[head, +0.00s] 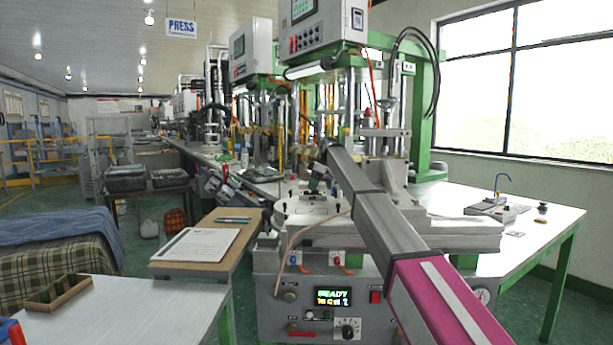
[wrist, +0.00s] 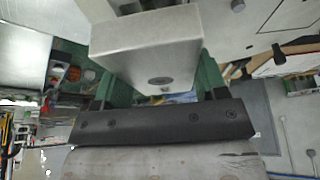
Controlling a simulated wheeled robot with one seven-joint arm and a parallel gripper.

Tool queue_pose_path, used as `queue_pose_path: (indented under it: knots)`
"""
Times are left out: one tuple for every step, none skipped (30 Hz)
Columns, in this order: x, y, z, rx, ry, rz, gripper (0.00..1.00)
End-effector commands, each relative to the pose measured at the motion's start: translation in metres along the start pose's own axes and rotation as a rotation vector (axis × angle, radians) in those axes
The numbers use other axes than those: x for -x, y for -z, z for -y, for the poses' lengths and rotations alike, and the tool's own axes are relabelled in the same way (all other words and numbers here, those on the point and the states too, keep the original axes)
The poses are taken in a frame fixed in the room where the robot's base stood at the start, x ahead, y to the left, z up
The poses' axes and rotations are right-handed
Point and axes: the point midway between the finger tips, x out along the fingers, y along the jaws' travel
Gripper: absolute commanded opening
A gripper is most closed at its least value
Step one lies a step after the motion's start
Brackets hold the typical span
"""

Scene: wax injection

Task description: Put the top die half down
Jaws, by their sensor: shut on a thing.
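My gripper (wrist: 160,82) is shut on a grey metal block with a round hole in its near face, which looks like the top die half (wrist: 145,45). In the wrist view its green fingers show on both sides of the block. In the head view my arm reaches from the lower right to the front press, and the gripper (head: 318,178) is small there, over the press's pale work table (head: 345,236). The die half is hard to make out in the head view. I cannot tell whether it touches anything below, and no bottom die half can be told apart.
The press's front panel (head: 333,297) has a lit display reading READY. A small wooden stand with a paper sheet (head: 196,244) is left of the press. A white table (head: 545,225) with small tools is on the right. A wooden tray (head: 58,292) lies on the near-left table.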

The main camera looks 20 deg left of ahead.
Motion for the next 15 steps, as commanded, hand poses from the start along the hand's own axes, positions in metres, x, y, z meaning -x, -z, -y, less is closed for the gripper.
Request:
queue_pose_path:
  knots:
    - [-0.005,-0.003,0.0,0.0,-0.001,0.0,0.34]
    - [-0.008,-0.004,0.0,0.0,-0.001,0.0,0.34]
    - [-0.011,-0.004,0.0,0.0,-0.002,0.0,0.34]
    - [-0.012,-0.005,0.0,0.0,-0.002,0.0,0.34]
    - [-0.014,-0.006,0.0,0.0,-0.002,0.0,0.34]
    - [-0.015,-0.006,-0.001,0.0,-0.002,0.0,0.34]
    - [-0.016,-0.006,-0.001,0.0,-0.002,0.0,0.34]
    - [-0.016,-0.007,-0.001,0.0,-0.002,0.0,0.34]
    - [-0.017,-0.007,-0.001,0.0,-0.002,0.0,0.34]
    - [-0.017,-0.007,-0.001,0.0,-0.002,0.0,0.34]
    - [-0.017,-0.007,-0.001,0.0,-0.002,0.0,0.34]
    - [-0.016,-0.007,-0.001,0.0,-0.002,0.0,0.34]
    - [-0.016,-0.007,-0.001,0.0,-0.002,0.0,0.34]
    - [-0.016,-0.007,-0.001,0.0,-0.002,0.0,0.34]
    - [-0.016,-0.006,-0.001,0.0,-0.002,0.0,0.34]
